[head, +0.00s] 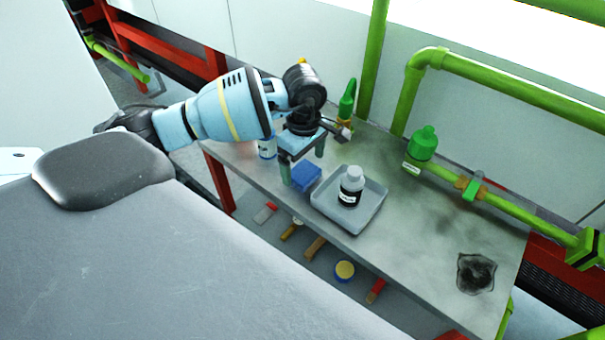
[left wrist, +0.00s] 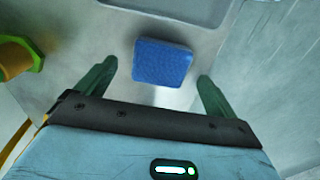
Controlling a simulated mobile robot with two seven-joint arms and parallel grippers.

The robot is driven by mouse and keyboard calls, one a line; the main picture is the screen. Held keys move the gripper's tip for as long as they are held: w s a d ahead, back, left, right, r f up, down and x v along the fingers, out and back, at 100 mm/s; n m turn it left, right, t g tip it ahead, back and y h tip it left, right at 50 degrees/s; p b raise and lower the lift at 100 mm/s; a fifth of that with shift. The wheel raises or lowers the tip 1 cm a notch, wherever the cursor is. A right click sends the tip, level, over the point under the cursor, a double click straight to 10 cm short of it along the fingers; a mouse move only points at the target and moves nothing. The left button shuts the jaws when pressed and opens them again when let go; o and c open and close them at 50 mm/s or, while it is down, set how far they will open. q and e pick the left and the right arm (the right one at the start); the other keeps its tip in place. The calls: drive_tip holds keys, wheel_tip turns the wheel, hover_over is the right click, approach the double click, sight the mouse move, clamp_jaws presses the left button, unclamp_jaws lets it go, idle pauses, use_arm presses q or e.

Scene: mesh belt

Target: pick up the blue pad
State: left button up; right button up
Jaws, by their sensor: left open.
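The blue pad (head: 307,177) lies flat on the grey metal table (head: 420,230), just left of a grey tray. In the left wrist view the blue pad (left wrist: 162,63) shows just beyond the fingertips, roughly centred between them. My left gripper (head: 303,167) is over the table beside the pad, pointing down, with its fingers spread. In the left wrist view my left gripper (left wrist: 153,80) has wide-apart green fingers with nothing between them. My right gripper does not show in either view.
The grey tray (head: 362,222) holds a white bottle (head: 351,190) with a black label. A blue-and-white container (head: 267,148) stands behind my gripper. Green pipes (head: 510,93) run along the back. Several tools lie on a lower shelf. A dark crumpled piece (head: 476,273) lies at the table's right.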

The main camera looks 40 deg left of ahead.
use_arm(q)
drive_tip(key=shift+f, duration=1.45)
drive_tip(key=shift+c, duration=0.2)
drive_tip(key=c, duration=1)
drive_tip(key=shift+r, duration=0.1)
drive_tip(key=shift+r, duration=0.55)
drive_tip(key=shift+s+d+r, duration=0.1)
drive_tip(key=shift+r, duration=0.5)
drive_tip(key=shift+s+d+r, duration=0.1)
drive_tip(key=shift+r, duration=0.45)
drive_tip(key=s+d+r, duration=0.1)
drive_tip(key=s+d, duration=0.9)
drive_tip(key=s, duration=0.2)
drive_tip(key=shift+r+b, duration=0.2)
drive_tip(key=shift+b, duration=0.25)
